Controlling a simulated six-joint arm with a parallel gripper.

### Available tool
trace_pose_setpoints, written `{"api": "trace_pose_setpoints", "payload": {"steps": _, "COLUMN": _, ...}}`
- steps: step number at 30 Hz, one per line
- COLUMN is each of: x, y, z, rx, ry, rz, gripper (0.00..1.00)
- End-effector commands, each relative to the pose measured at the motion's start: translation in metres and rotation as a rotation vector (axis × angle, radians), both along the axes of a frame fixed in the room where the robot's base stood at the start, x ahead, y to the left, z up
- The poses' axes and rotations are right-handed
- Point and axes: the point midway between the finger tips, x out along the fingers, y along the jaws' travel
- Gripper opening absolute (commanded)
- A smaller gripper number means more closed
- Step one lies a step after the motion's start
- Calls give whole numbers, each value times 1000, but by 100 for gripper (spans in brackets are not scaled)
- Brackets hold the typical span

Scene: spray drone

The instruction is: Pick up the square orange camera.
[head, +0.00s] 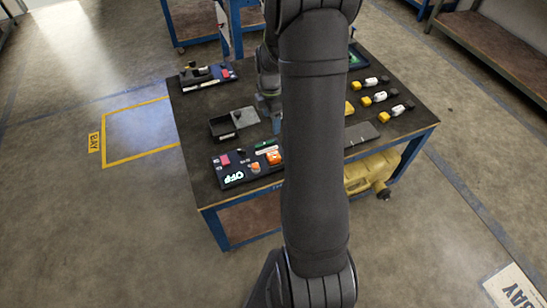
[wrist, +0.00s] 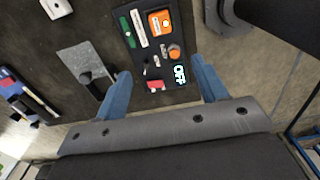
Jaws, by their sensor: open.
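The square orange camera (wrist: 160,22) sits on a dark panel at the top of the wrist view, beyond my fingertips. In the head view the orange camera (head: 275,157) shows at the panel's right part, close to my dark arm link. My gripper (wrist: 161,66) is open, with its two blue fingers spread apart and nothing between them touching. The dark panel (wrist: 131,46) lies past and between the fingers. In the head view my gripper is mostly hidden behind my arm.
A round orange knob (wrist: 174,52) and a red piece (wrist: 156,85) share the panel with a lit display (wrist: 180,74). A grey plate with a black handle (wrist: 84,62) lies to the left.

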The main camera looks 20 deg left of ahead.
Motion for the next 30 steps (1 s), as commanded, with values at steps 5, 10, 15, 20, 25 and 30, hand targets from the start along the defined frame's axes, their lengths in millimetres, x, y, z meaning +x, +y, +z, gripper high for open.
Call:
{"api": "trace_pose_setpoints", "payload": {"steps": 5, "x": -2, "y": 0, "z": -27, "rx": -1, "ry": 1, "rz": 0, "gripper": 65}}
{"api": "trace_pose_setpoints", "payload": {"steps": 10, "x": -2, "y": -1, "z": -60, "rx": -1, "ry": 3, "rz": -1, "gripper": 65}}
{"api": "trace_pose_setpoints", "payload": {"steps": 15, "x": -2, "y": -1, "z": -93, "rx": -1, "ry": 2, "rz": -1, "gripper": 65}}
{"api": "trace_pose_setpoints", "payload": {"steps": 20, "x": -1, "y": -1, "z": -118, "rx": -1, "ry": 1, "rz": -1, "gripper": 65}}
{"api": "trace_pose_setpoints", "payload": {"steps": 25, "x": -1, "y": -1, "z": -131, "rx": 1, "ry": -1, "rz": -1, "gripper": 65}}
{"api": "trace_pose_setpoints", "payload": {"steps": 30, "x": 0, "y": -3, "z": -142, "rx": 0, "ry": 0, "rz": -1, "gripper": 65}}
